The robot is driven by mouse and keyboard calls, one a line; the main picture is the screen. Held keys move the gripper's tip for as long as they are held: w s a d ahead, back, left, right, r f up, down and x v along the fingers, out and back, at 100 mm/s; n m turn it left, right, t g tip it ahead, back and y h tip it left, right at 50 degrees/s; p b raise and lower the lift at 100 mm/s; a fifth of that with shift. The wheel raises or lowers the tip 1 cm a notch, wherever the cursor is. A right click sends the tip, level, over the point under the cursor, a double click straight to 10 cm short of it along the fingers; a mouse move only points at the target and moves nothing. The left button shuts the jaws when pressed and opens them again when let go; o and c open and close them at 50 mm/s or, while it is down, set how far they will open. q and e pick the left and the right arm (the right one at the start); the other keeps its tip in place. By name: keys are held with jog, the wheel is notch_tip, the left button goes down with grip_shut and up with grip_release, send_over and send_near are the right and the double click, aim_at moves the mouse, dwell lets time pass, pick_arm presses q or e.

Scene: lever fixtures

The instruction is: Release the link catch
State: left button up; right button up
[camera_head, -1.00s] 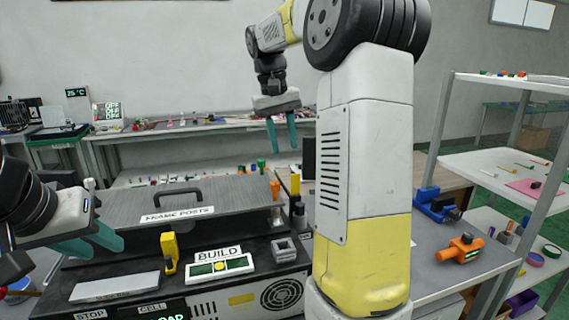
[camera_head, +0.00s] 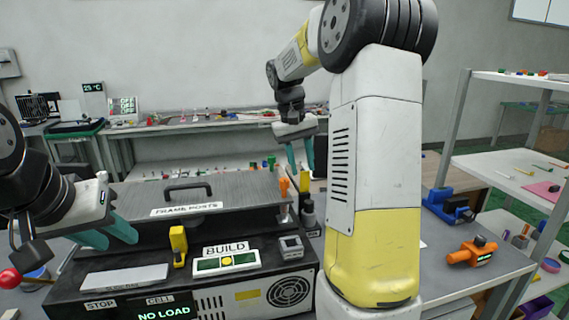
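I cannot tell for sure which part is the link catch. A dark bench unit with a grey lid (camera_head: 140,198) labelled FRAME POSTS stands in front of me. A yellow upright lever (camera_head: 179,246) is on its front ledge. An orange-topped post (camera_head: 284,187) and a yellow upright piece (camera_head: 304,181) stand at the lid's right end. My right gripper (camera_head: 300,168) is open and empty, its teal fingers pointing down just above these two; contact cannot be told. My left gripper (camera_head: 115,238) is at the left, above the unit's front-left part, with its teal fingers apart and nothing seen between them.
A BUILD panel (camera_head: 226,263), a small grey box (camera_head: 291,247) and a NO LOAD display (camera_head: 164,311) are on the unit. A red ball knob (camera_head: 9,278) is at far left. Blue (camera_head: 449,206) and orange (camera_head: 472,251) fixtures sit on the right table. My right arm hides the middle.

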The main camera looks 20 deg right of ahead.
grip_shut()
jog(key=shift+w+f, duration=0.2)
jog(key=shift+w, duration=0.35)
jog(key=shift+w+f, duration=0.15)
jog(key=shift+w, duration=0.4)
grip_release()
notch_tip(320, 180, up, 8)
jog(key=a, duration=0.1)
jog(key=shift+a+f, duration=0.2)
jog(key=shift+a, duration=0.05)
